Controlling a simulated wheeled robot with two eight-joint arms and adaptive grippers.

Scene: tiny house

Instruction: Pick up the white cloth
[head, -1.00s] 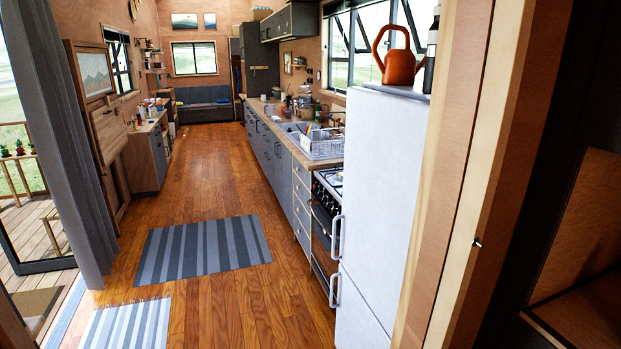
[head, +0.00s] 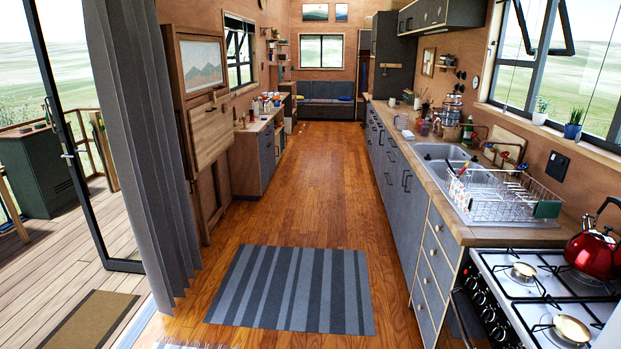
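I cannot make out a white cloth in the head view. The long kitchen counter (head: 437,200) runs along the right side, with a sink (head: 440,158) and a white wire dish rack (head: 505,200) on it. Small items farther along the counter are too small to identify surely. Neither of my grippers is in view.
A stove (head: 545,285) with a red kettle (head: 594,250) stands at the near right. A striped rug (head: 290,288) lies on the wooden floor (head: 305,190), which is clear down the middle. A grey curtain (head: 150,150) hangs beside the open door at left. A bench (head: 328,98) is at the far end.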

